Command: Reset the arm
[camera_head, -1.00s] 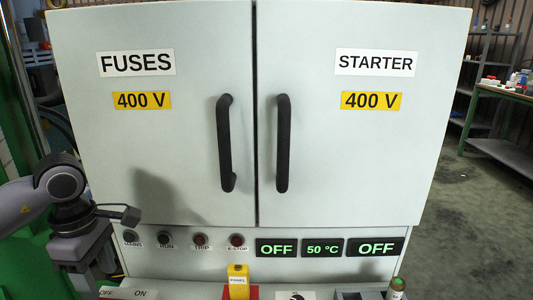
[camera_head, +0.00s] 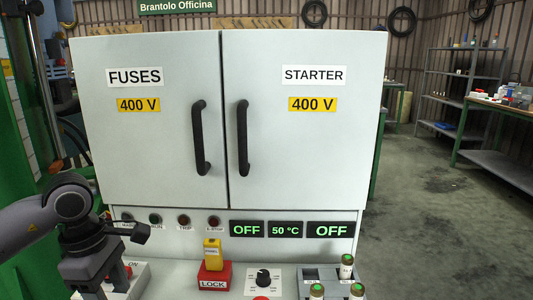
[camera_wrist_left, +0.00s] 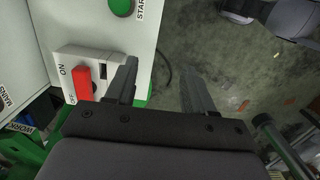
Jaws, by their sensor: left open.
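My left arm comes in from the left in the head view, its left gripper (camera_head: 102,290) pointing down at the bottom left, partly cut off by the frame. In the left wrist view the gripper (camera_wrist_left: 158,75) has its two fingers spread with nothing between them. The left finger is near a white ON/OFF switch box (camera_wrist_left: 75,52) with a red rotary handle (camera_wrist_left: 82,82); I cannot tell whether they touch. In the head view the gripper partly hides this switch box (camera_head: 136,268). My right gripper is not in view.
A grey cabinet (camera_head: 300,150) with two closed doors stands ahead, above displays reading OFF, 50 °C and OFF. A red LOCK block (camera_head: 214,275), a black knob (camera_head: 263,278) and several fuse-like cylinders (camera_head: 346,266) sit on the panel. Open floor lies to the right.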

